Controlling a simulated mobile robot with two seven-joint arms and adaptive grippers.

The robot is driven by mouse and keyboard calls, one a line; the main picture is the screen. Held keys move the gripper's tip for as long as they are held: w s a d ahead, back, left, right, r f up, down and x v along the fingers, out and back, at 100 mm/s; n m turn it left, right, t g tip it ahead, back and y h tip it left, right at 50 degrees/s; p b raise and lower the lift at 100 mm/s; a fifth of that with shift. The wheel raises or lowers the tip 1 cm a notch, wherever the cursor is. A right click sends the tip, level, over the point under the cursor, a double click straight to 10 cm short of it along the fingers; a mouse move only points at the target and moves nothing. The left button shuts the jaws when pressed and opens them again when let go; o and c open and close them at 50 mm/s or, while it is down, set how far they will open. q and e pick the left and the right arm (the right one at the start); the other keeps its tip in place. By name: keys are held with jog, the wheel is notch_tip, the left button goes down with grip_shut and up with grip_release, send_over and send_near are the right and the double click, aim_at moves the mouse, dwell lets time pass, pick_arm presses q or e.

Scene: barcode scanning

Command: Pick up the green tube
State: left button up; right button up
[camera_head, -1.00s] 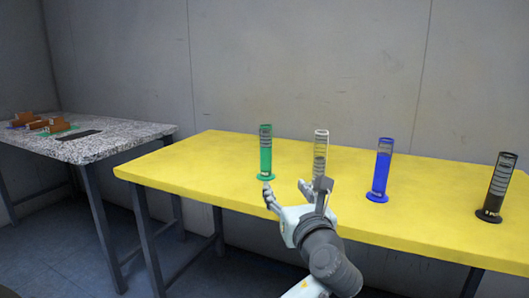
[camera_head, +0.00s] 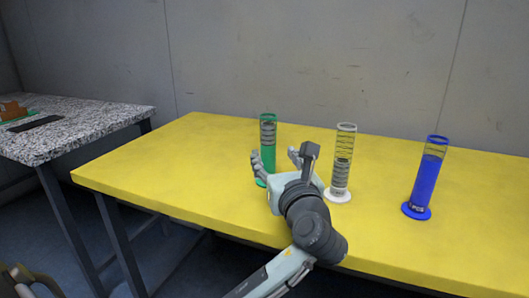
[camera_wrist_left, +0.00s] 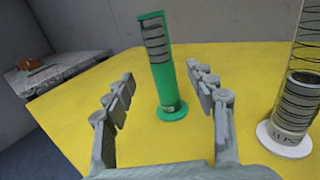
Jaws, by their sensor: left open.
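The green tube (camera_head: 267,146) stands upright on the yellow table (camera_head: 190,150). My left gripper (camera_head: 273,158) is open in front of it in the head view, hiding part of its lower body and base. In the left wrist view the green tube (camera_wrist_left: 162,70) stands ahead, between the two spread fingers of my left gripper (camera_wrist_left: 160,95). The tube does not appear to be held. My right gripper is not in view.
A white tube (camera_head: 342,165) stands close to the right of my left gripper, and also shows in the wrist view (camera_wrist_left: 297,90). A blue tube (camera_head: 424,180) stands farther right. A speckled table (camera_head: 75,125) is at left; the yellow table's left part is clear.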

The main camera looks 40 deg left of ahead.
aim_at(270, 144)
pick_arm(q)
jog(key=x, duration=0.7)
jog(key=shift+w+a+r, duration=0.2)
jog(key=shift+w, duration=0.05)
jog(key=shift+c, duration=0.2)
grip_shut()
